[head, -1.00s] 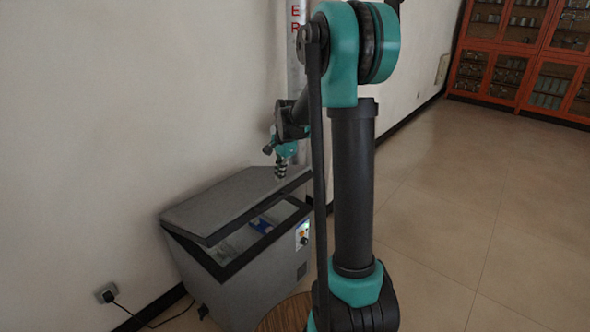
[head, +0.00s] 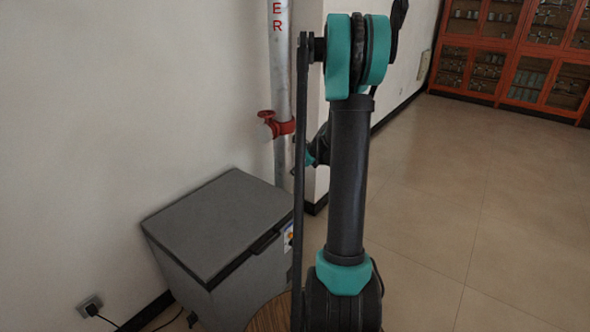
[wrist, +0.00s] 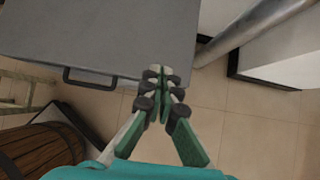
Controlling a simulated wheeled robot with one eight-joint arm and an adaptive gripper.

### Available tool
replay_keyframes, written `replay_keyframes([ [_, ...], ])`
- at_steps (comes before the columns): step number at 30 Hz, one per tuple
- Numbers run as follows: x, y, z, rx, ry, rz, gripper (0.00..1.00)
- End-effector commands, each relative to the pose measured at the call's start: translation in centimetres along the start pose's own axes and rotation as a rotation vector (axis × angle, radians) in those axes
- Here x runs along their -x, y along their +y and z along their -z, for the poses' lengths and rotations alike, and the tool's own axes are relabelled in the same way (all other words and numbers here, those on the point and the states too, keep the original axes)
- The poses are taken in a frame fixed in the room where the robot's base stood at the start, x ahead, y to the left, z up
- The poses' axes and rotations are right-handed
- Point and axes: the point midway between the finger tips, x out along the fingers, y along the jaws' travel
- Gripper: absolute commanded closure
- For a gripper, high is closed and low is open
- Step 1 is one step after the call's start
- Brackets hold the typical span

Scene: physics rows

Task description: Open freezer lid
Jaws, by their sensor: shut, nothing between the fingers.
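The grey chest freezer (head: 245,285) stands against the wall at lower left in the head view. Its flat lid (head: 218,222) lies down and looks closed. In the wrist view the lid (wrist: 100,32) fills the upper left, with a dark handle (wrist: 90,79) along its front edge. My gripper (wrist: 158,76) is shut and empty. In the wrist view it appears near the lid's front corner, right of the handle, with floor tiles behind it. Contact with the lid cannot be told. In the head view the gripper is hidden behind my arm.
A grey vertical pipe (head: 281,75) with a red valve (head: 276,125) stands beside the freezer. A round wooden object (wrist: 45,148) is near the freezer's front. A socket with a cable (head: 90,305) is at lower left. The tiled floor (head: 490,200) to the right is clear.

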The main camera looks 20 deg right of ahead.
Motion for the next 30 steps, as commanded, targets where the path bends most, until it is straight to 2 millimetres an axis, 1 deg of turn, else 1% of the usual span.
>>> replay_keyframes([
  [1,-1.0,0.0,0.0,0.002,0.0,-0.001,1.0],
  [3,-2.2,0.0,-0.1,0.002,0.0,0.0,1.0],
  [12,-6.8,0.1,0.0,0.003,0.001,-0.001,1.0],
  [15,-6.0,0.1,-1.5,0.003,0.001,0.0,1.0],
  [21,-5.3,0.1,-3.3,0.003,0.001,0.0,1.0],
  [25,-5.2,0.0,-3.8,0.002,0.001,0.0,1.0],
  [30,-5.1,0.0,-3.8,0.002,0.001,0.0,1.0],
])
